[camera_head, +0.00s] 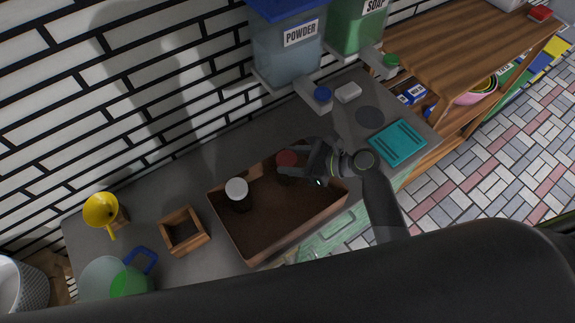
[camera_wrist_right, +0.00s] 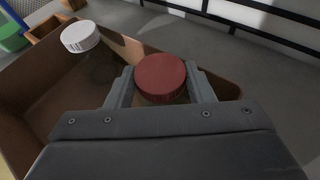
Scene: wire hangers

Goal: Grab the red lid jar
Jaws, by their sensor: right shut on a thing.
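The red lid jar (camera_head: 286,159) stands at the right part of the brown box on the counter. Its red lid shows between the fingers in the right wrist view (camera_wrist_right: 160,78); its body is mostly hidden. My right gripper (camera_head: 292,166) reaches in from the right and is shut on the jar, one finger on each side just around the lid, as the wrist view (camera_wrist_right: 160,88) shows. My left gripper is not in view.
The brown box (camera_head: 247,259) also holds a white-lidded jar (camera_head: 237,189) to the left. A small wooden box (camera_head: 184,231) and yellow funnel (camera_head: 101,210) stand further left. A teal pad (camera_head: 398,142) lies right. Powder (camera_head: 287,45) and soap dispensers (camera_head: 355,22) hang behind.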

